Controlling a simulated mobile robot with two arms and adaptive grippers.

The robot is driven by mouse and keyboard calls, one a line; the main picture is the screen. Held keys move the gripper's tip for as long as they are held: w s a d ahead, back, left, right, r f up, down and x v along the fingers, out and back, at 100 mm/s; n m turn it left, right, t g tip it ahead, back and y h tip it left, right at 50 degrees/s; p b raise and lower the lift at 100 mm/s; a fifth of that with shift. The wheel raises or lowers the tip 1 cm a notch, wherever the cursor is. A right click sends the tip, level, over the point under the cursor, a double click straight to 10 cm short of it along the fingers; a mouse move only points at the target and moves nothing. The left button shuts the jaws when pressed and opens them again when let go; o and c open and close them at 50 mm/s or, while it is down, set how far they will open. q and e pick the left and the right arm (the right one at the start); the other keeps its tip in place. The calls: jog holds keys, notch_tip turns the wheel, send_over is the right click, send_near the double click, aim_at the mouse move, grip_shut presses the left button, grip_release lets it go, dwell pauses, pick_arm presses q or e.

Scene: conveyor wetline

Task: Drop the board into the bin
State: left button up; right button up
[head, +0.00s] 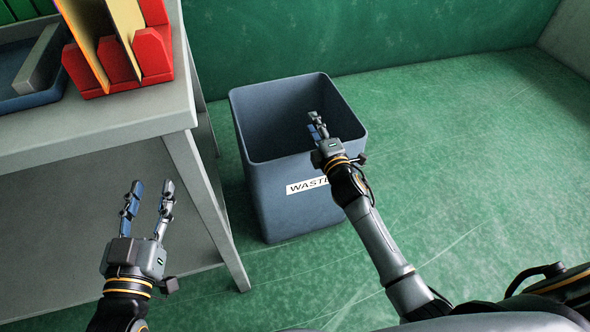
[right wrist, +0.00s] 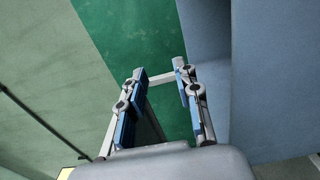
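The waste bin (head: 270,185) is a blue-grey open-topped box with a "WASTE" label, standing on the green floor. The part of its inside that shows looks empty. My right gripper (head: 315,120) is over the bin's opening in the head view. In the right wrist view the right gripper's fingers (right wrist: 160,95) are apart with no board seen between them. My left gripper (head: 153,188) is open and empty, left of the bin, in front of the table. No loose board shows; upright yellow and orange panels (head: 120,25) stand in a red rack (head: 150,55) on the table.
The grey table (head: 95,127) stands left of the bin, its leg (head: 205,195) close to the bin's side. A blue tray (head: 40,97) with a grey bar and green pieces is on it. The green floor (head: 480,150) right of the bin is clear.

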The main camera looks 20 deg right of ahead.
jog(key=s, duration=1)
jog(key=shift+s+d, duration=0.2)
jog(key=shift+s, duration=0.1)
